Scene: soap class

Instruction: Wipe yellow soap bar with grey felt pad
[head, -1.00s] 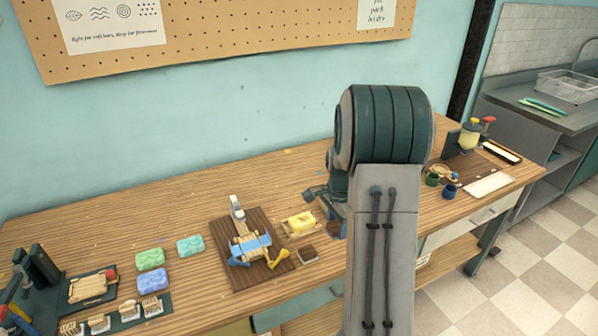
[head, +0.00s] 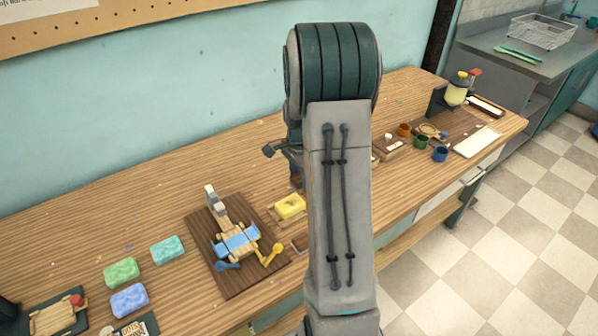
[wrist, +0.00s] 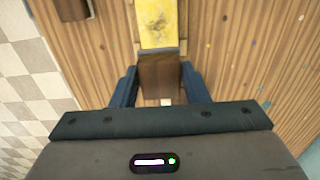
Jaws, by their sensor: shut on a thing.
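The yellow soap bar (head: 290,206) lies on a pale wooden dish (head: 279,218) just left of my arm. The soap also shows at the top of the wrist view (wrist: 158,22). My gripper (wrist: 160,80) has blue fingers shut on a brown wooden block (wrist: 160,72), apparently the back of the felt pad. In the head view my arm hides most of the gripper and the held block.
A dark board (head: 203,246) with a wooden and blue contraption is left of the soap. A small brown block (head: 300,243) lies in front of the soap. Green, teal and blue bars are farther left. Cups (head: 421,142) and a tray (head: 476,143) stand right. The bench behind the soap is clear.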

